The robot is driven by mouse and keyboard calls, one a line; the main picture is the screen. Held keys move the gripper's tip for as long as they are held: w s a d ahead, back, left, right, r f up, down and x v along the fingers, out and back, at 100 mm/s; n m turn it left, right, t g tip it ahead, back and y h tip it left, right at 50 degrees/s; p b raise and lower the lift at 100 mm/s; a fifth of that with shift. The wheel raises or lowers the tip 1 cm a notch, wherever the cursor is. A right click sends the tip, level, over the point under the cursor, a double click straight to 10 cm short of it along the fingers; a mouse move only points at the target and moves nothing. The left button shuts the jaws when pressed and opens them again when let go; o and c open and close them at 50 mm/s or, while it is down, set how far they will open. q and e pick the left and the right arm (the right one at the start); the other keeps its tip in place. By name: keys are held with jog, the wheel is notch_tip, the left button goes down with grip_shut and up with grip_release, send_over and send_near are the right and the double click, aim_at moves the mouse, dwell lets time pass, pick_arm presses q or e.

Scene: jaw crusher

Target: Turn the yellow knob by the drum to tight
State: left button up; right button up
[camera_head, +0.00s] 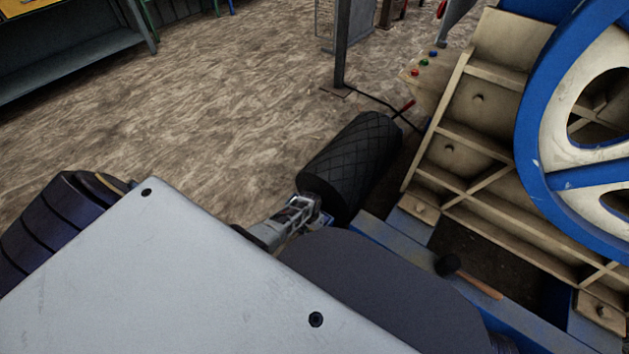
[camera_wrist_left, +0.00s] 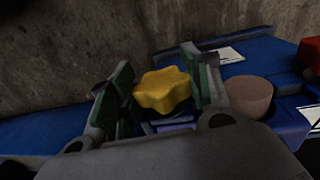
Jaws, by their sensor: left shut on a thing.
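The black drum (camera_head: 350,160) with a diamond-patterned surface lies beside the crusher in the head view. My left gripper (camera_head: 307,208) is at the drum's near end, low by the blue frame. In the left wrist view the yellow knob (camera_wrist_left: 163,90), with a lobed rim, sits between the green-padded fingers of my left gripper (camera_wrist_left: 160,98). The gripper is shut on the knob. The knob is hidden in the head view, and no tight mark can be read. My right gripper is not in view.
The cream crusher body (camera_head: 480,125) with its blue flywheel (camera_head: 535,110) stands at right. A brown round piece (camera_wrist_left: 250,95) and a red part (camera_wrist_left: 310,55) are right of the knob. Open floor (camera_head: 220,110) lies left.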

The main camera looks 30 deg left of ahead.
pick_arm(q)
jog(key=o, duration=1)
jog(key=shift+o, duration=0.2)
jog(key=shift+r, duration=0.1)
jog(key=shift+r, duration=0.1)
notch_tip(320, 180, up, 12)
jog(key=a, duration=0.1)
jog(key=shift+a+f, duration=0.15)
jog(key=shift+f, duration=0.1)
dwell(0.5)
dwell(0.6)
